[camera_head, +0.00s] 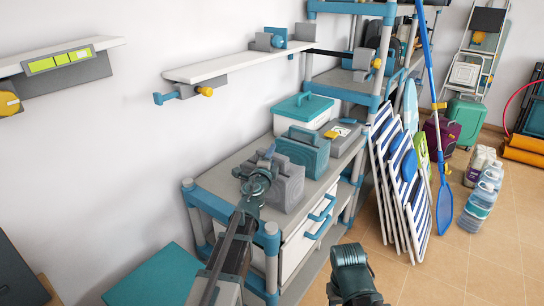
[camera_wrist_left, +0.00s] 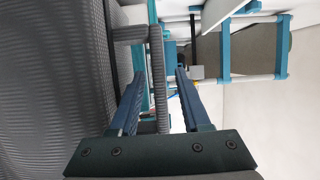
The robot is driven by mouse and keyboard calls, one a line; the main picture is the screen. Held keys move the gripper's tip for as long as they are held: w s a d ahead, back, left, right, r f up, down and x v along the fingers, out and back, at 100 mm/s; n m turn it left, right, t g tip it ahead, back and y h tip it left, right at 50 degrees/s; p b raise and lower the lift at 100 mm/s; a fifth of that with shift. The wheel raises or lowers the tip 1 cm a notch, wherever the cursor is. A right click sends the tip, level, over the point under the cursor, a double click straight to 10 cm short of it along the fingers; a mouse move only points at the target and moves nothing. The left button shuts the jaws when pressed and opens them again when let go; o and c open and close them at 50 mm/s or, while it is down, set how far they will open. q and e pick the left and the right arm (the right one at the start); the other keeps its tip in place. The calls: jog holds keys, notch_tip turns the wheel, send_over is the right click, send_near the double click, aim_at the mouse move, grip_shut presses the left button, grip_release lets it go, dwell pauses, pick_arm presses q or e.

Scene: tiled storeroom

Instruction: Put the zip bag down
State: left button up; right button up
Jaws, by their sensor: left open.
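A grey ribbed bag or case with a handle on top (camera_head: 287,190), which I take for the zip bag, stands on the grey top of the blue-legged shelf unit (camera_head: 222,178). My left gripper (camera_head: 267,156) is at its near left side, by the handle. In the left wrist view the ribbed grey body (camera_wrist_left: 50,90) fills the left side. Its handle bar (camera_wrist_left: 157,70) lies between the two open fingers, with gaps beside it. Part of the bag is hidden behind my left arm.
A teal case (camera_head: 303,155) and a white box with a teal lid (camera_head: 303,108) stand close behind the bag. A white wall shelf (camera_head: 235,62) hangs above. Folded striped chairs (camera_head: 400,190) lean to the right. Tiled floor (camera_head: 465,265) is clear at lower right.

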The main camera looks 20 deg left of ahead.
pick_arm(q)
jog(key=shift+r, duration=0.15)
jog(key=s, duration=1.2)
jog(key=shift+d, duration=0.2)
